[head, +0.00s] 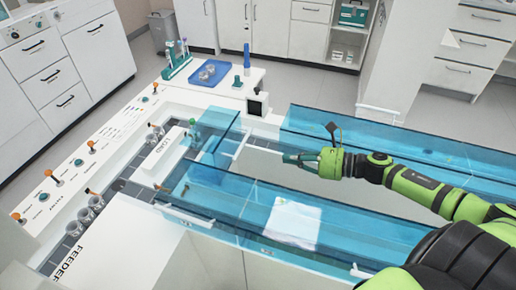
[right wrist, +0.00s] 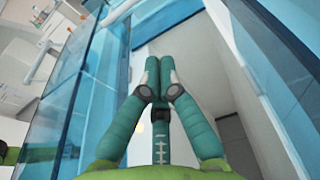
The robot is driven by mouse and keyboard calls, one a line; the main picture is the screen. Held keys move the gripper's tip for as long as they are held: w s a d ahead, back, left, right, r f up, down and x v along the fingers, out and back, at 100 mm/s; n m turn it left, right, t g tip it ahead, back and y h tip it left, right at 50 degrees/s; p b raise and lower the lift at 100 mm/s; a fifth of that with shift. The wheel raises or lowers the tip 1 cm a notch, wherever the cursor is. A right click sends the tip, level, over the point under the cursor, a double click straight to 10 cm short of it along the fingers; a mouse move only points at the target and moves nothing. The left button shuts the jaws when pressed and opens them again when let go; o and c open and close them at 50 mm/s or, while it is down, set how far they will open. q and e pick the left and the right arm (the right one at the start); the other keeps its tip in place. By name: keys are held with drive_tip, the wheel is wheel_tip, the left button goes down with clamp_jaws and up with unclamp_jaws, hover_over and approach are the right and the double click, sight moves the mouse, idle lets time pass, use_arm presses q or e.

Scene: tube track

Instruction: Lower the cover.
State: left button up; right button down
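The clear blue cover shows in the head view as a long near panel (head: 345,232), a long far panel (head: 420,148) and a smaller panel (head: 218,140) at the left end. A gap lies between the long panels. I cannot tell which panel is the one to lower. My right gripper (head: 292,158) is over this gap, with its teal fingers pointing left. In the right wrist view its fingertips (right wrist: 159,65) are together, with nothing seen between them. Blue panels show on both sides there. My left gripper is out of view.
A white feeder deck (head: 118,138) with orange-topped knobs and several cups runs along the left. A blue tray (head: 211,73) and a tube rack (head: 177,60) stand at the back. White handles (head: 190,216) sit on the panel edges. A white sheet (head: 293,222) shows through the near panel.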

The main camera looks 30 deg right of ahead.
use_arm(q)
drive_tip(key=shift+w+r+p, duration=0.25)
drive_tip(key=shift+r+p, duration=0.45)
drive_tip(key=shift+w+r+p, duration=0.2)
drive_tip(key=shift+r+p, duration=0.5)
use_arm(e)
drive_tip(key=r+x, duration=0.1)
drive_tip(key=x, duration=0.8)
drive_tip(key=shift+w+a+r, duration=0.25)
drive_tip(key=shift+w+r, duration=0.05)
drive_tip(key=shift+r, duration=0.5)
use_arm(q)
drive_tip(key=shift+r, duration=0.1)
use_arm(e)
drive_tip(key=shift+r, duration=0.1)
